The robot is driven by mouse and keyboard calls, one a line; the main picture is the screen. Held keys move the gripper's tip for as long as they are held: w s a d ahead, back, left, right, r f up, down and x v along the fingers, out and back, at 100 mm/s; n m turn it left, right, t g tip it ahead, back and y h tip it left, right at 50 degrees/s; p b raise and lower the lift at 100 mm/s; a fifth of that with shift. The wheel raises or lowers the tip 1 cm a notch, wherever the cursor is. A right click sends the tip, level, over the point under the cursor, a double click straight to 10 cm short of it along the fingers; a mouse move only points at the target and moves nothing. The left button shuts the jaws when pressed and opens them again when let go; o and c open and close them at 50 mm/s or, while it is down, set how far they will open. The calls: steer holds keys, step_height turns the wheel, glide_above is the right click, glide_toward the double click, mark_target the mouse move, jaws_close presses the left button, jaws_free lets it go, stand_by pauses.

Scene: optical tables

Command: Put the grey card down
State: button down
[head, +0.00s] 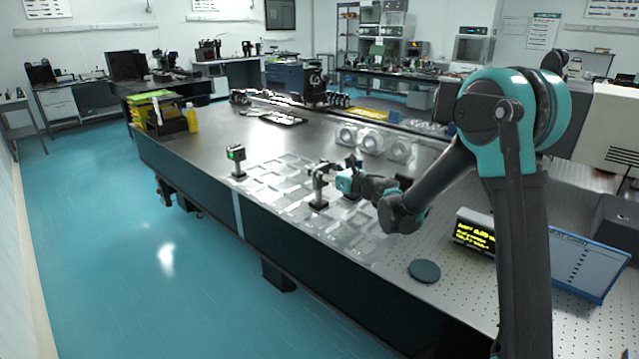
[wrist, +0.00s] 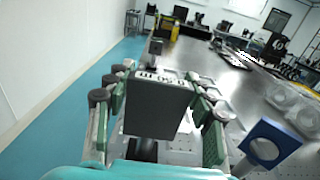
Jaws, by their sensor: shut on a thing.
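The grey card (wrist: 158,108) is a dark grey plate with a pale, lettered top edge. In the wrist view it stands between the two green-padded fingers of my gripper (wrist: 160,92), which is shut on it. In the head view my gripper (head: 326,173) is over the optical table (head: 215,130), at a grey post-like piece with a dark base (head: 319,204). The card's face is hard to make out there. I cannot tell whether the base touches the table top.
A blue square mount with a round hole (wrist: 268,143) stands close on the right. A small green-faced mount (head: 236,155) stands to the left. Clear round optics (head: 372,140) are behind. A dark disc (head: 424,270), a lit display (head: 475,232) and a blue-framed board (head: 580,262) are nearer.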

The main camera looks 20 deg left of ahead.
mark_target(323, 183)
steer(key=shift+f, duration=2.5)
steer(key=c, duration=0.6)
jaws_free()
steer(key=shift+f, duration=0.1)
steer(key=v, duration=1.2)
steer(key=shift+s+d, duration=0.1)
